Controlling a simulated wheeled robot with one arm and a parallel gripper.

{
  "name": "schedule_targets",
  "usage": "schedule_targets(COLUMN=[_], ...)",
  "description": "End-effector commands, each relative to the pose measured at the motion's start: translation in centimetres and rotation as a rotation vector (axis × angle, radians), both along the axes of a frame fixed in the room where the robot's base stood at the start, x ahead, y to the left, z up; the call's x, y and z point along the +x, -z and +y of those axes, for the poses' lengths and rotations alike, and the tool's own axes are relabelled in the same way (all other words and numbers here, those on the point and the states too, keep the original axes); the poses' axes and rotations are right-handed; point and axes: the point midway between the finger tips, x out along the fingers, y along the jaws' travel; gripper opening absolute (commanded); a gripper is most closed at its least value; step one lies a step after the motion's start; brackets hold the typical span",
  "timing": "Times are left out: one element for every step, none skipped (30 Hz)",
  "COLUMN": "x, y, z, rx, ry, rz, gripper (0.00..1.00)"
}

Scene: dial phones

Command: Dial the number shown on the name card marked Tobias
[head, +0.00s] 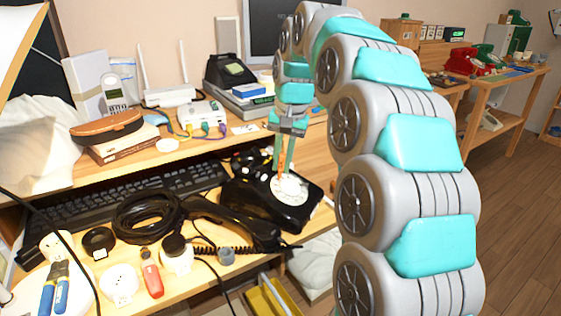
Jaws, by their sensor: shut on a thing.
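A black rotary phone (303,211) with a white dial (289,188) stands at the right end of the near desk. Its black handset (238,220) lies off the cradle to the left, with a coiled cord. My gripper (284,167) is above the dial, pointing down, shut on a thin orange stick (282,160). The stick's lower end is at or just over the dial; I cannot tell whether it touches. A small white card (244,129) lies on the shelf behind, its writing too small to read. I cannot make out a card marked Tobias.
A black keyboard (120,205) and a coiled black cable (146,214) lie left of the phone. Pliers (54,288), a red-handled tool (152,274) and white plugs crowd the front edge. Another black phone (229,71) is at the back. A red phone (466,60) stands far right.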

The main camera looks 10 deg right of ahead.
Motion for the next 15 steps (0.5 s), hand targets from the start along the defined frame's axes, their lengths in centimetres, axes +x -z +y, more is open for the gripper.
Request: schedule_targets(x=[0.03, 0.02, 0.01, 0.01, 0.00, 0.00, 0.00, 0.01, 0.03, 0.07, 0.11, 0.19, 0.25, 0.32, 0.41], y=[-0.01, -0.01, -0.01, -0.02, -0.02, -0.03, -0.02, -0.03, -0.02, -0.02, -0.02, -0.01, 0.00, 0.00, 0.02], z=[-0.03, -0.02, -0.03, -0.03, -0.02, -0.03, -0.02, -0.05, -0.10, -0.15, -0.23, -0.36, -0.46, -0.58, -0.74], rx=[0.000, 0.000, 0.000, 0.000, 0.000, 0.000, 0.000, 0.000, 0.000, 0.000, 0.000, 0.000, 0.000, 0.000, 0.000], ry=[0.000, 0.000, 0.000, 0.000, 0.000, 0.000, 0.000, 0.000, 0.001, 0.001, 0.001, 0.001, 0.001, 0.002, 0.002], rz=[-0.001, -0.001, -0.001, -0.001, -0.001, -0.001, -0.001, -0.001, -0.001, -0.001, -0.001, -0.001, -0.001, -0.001, -0.001], gripper=[0.00, 0.00, 0.00, 0.00, 0.00, 0.00, 0.00, 0.00, 0.00, 0.00, 0.00, 0.00, 0.00, 0.00, 0.00])
